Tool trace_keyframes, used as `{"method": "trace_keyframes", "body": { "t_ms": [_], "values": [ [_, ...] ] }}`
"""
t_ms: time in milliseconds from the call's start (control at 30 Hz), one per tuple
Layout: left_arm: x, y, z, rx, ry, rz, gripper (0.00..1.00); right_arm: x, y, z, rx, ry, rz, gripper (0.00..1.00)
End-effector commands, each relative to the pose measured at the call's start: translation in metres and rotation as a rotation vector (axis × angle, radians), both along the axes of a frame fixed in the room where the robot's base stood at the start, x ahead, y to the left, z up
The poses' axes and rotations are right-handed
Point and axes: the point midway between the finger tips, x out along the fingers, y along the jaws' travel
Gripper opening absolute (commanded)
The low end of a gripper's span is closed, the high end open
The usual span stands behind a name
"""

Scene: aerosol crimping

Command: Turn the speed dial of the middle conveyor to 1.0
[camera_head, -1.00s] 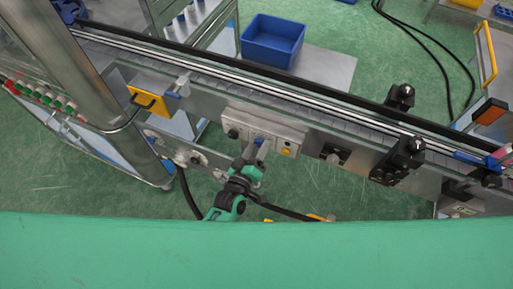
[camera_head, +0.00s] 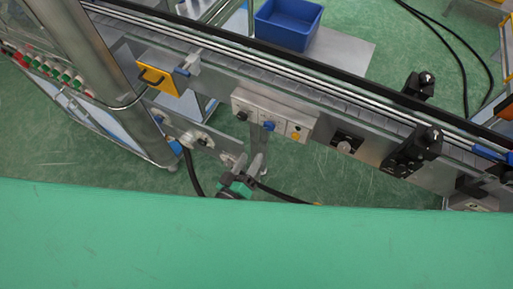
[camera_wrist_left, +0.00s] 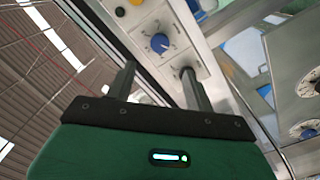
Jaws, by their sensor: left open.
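The conveyor's control panel (camera_head: 248,101) is a pale box on the conveyor's near side. It carries a blue dial (camera_head: 269,126) in its middle, a black knob (camera_head: 242,116) on the left and a yellow button (camera_head: 295,135) on the right. In the left wrist view the blue dial (camera_wrist_left: 160,43) has scale marks around it; its numbers are too small to read. My left gripper (camera_head: 248,163) is open and empty, just below the panel and apart from the dial. In its wrist view the gripper's fingers (camera_wrist_left: 159,70) stand either side below the dial. My right gripper is not in view.
A yellow-fronted box (camera_head: 158,79) is fixed to the conveyor left of the panel. Black clamps (camera_head: 414,150) stand on its right part. A blue bin (camera_head: 288,24) lies beyond the belt. Two more dials show at the right of the wrist view (camera_wrist_left: 308,84).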

Motion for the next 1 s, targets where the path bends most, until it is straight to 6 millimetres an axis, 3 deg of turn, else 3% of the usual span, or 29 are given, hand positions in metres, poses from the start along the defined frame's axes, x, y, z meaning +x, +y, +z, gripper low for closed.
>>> {"method": "trace_keyframes", "body": {
  "t_ms": [100, 300, 867, 1000],
  "values": [
    [-0.015, 0.006, -0.002, 0.002, 0.002, -0.001, 0.54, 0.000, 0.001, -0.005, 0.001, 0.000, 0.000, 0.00],
    [-0.025, 0.011, 0.000, 0.000, 0.000, 0.000, 0.54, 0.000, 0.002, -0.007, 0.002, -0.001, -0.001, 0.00],
    [-0.026, 0.011, 0.000, 0.000, 0.000, 0.000, 0.54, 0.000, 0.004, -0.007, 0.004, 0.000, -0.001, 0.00],
    [-0.026, 0.012, -0.013, 0.024, 0.018, -0.002, 0.54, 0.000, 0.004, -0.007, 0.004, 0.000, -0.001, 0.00]
  ]
}}
